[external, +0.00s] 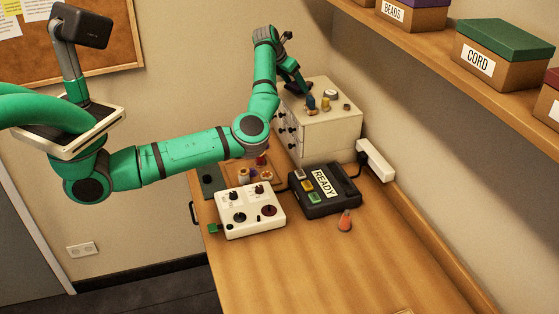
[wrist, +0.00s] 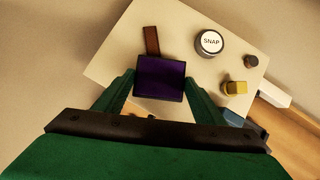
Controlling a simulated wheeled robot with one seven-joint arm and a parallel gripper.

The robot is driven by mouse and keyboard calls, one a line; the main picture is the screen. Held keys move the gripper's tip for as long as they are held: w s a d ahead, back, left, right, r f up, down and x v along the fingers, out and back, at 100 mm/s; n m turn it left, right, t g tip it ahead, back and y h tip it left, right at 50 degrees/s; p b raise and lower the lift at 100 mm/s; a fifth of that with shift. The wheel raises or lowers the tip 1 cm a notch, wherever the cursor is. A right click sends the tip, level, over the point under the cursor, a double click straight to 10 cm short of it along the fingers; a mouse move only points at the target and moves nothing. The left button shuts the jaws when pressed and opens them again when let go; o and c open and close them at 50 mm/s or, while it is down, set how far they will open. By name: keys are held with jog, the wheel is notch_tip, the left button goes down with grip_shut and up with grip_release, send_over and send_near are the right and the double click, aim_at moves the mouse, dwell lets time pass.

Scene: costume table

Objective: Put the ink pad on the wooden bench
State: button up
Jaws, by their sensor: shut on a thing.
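The ink pad (wrist: 160,73) is a dark square with a purple top, in the middle of the wrist view. My gripper (wrist: 160,84) is shut on it, with one green finger at each side. In the external view my gripper (external: 305,90) reaches down to the top of the cream drawer cabinet (external: 333,133). The pad is not clear there, and I cannot tell whether it touches the cabinet top. The wooden bench (external: 305,262) is the long brown worktop under the cabinet, with a bare front part.
On the cabinet top are a SNAP tin (wrist: 210,42), a brown strip (wrist: 152,40), a yellow item (wrist: 235,88) and a dark knob (wrist: 251,61). A white control box (external: 248,210), black READY box (external: 325,190) and orange-red item (external: 345,221) stand on the bench.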

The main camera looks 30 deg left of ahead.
jog(key=s+a+r, duration=0.3)
jog(key=s+r, duration=0.7)
jog(key=s, duration=0.4)
jog(key=s+d+f+m+g+h, duration=0.25)
jog(key=s+d+f+m, duration=0.4)
jog(key=s, duration=0.35)
jog(key=s+d+f+m+g+h, duration=0.2)
jog(key=s+d+f+m+g, duration=0.1)
jog(key=s+d+f+m, duration=0.45)
jog(key=s+d+f+m+g+y, duration=0.1)
jog(key=s+d+f+m+g, duration=0.15)
jog(key=s, duration=0.55)
jog(key=s+d+f+m+g+y, duration=0.1)
jog(key=s+f+m, duration=0.2)
jog(key=s, duration=0.5)
jog(key=s+d+f+m+g, duration=0.2)
jog(key=s+f+m, duration=0.1)
jog(key=s, duration=0.6)
jog(key=w+d+f, duration=0.2)
jog(key=d+f, duration=0.1)
jog(key=w+d+f, duration=0.2)
jog(key=w+d, duration=0.1)
jog(key=d, duration=0.1)
jog(key=w+d+f, duration=0.3)
jog(key=shift+d+f, duration=0.25)
jog(key=shift+f, duration=0.05)
jog(key=shift+w+d+f, duration=0.3)
jog(key=shift+d+f, duration=0.1)
jog(key=shift+f, duration=1.7)
